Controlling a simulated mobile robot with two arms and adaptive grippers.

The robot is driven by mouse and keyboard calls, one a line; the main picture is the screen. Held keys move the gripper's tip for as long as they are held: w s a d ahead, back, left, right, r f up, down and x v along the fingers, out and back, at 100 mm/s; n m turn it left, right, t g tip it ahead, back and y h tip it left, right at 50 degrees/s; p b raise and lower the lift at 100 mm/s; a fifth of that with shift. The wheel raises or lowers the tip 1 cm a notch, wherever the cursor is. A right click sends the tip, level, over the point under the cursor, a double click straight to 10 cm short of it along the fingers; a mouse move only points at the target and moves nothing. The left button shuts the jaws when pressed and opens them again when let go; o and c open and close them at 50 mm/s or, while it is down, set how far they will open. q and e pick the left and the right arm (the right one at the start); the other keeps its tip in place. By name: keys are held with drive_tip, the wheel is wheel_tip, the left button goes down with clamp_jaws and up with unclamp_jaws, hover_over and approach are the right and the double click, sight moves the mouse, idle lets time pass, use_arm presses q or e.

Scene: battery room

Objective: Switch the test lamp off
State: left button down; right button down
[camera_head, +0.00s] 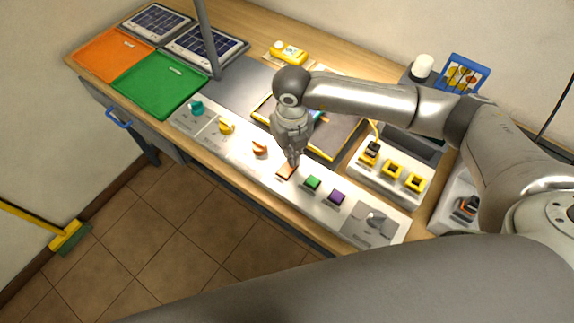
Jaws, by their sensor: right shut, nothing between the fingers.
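My right gripper (293,162) is shut and empty. A white, rounded-top object (422,66) stands at the back right on a grey box. It may be the test lamp, but I cannot tell, nor whether it is lit. My left gripper is not in view.
Teal (196,108), yellow (226,127) and orange (260,147) knobs lie left of the switch. A green button (312,183) and a purple button (336,197) lie right. A grey post (206,40) rises behind the green tray (160,86).

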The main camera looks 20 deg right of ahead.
drive_tip(key=shift+f, duration=0.1)
idle(0.7)
drive_tip(key=shift+f+b, duration=1.15)
idle(0.4)
drive_tip(key=shift+r, duration=0.1)
drive_tip(key=shift+r+p, duration=0.6)
drive_tip(key=shift+r, duration=0.2)
drive_tip(key=shift+r+p, duration=1.35)
drive_tip(key=shift+r, duration=1.3)
drive_tip(key=shift+f, duration=0.1)
